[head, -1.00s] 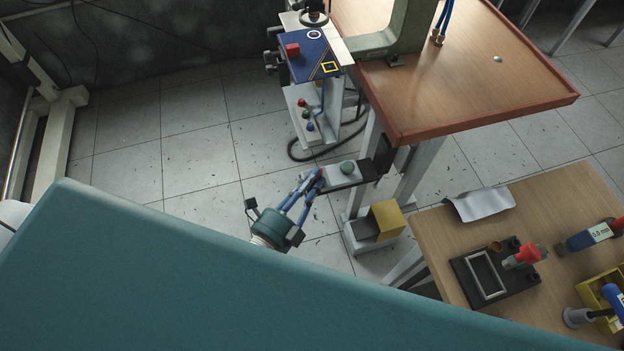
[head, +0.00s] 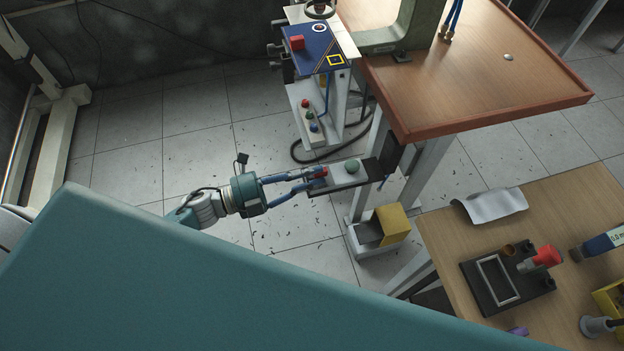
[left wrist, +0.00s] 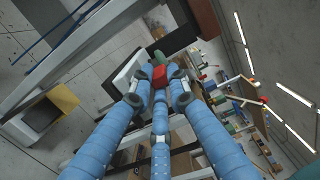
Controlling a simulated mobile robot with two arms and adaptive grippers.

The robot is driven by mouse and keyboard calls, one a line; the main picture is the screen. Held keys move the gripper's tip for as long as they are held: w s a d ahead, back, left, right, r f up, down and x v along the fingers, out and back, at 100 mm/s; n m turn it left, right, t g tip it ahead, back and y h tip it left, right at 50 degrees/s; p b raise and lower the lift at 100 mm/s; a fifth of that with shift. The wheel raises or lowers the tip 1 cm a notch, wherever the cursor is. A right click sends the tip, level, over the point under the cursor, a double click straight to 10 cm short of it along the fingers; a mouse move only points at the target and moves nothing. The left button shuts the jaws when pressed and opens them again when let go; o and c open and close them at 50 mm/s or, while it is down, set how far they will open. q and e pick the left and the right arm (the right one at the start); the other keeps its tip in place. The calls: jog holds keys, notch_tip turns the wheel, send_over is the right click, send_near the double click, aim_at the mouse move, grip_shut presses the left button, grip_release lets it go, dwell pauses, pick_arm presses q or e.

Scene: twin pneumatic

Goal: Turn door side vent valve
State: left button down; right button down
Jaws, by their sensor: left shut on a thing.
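A light grey box (head: 339,181) with a green domed button (head: 352,167) is mounted low beside the leg of the brown-topped bench. A small red knob (head: 324,172) sits at the box's left end. My left gripper (head: 319,178) reaches in from the left, with its blue fingers shut on this red knob. In the left wrist view the red knob (left wrist: 159,76) shows between the two dark fingertips, with part of the green button (left wrist: 159,57) behind it. The fingers hide part of the knob. I cannot read any label on it. My right gripper is not in view.
A blue panel (head: 318,48) with a red block stands behind, above a button strip (head: 309,124). A yellow-hooded pedal (head: 391,224) is on the floor below the box. A wooden table (head: 560,200) with parts is at the right. My teal body fills the front.

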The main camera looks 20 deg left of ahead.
pick_arm(q)
jog(key=shift+a+f+m+g+h+b, duration=0.1)
jog(key=shift+f+m+g+h+b, duration=0.15)
jog(key=shift+m+g+h+b, duration=0.45)
jog(key=c, duration=1.9)
grip_release()
jog(key=v, duration=1.2)
jog(key=shift+r, duration=0.3)
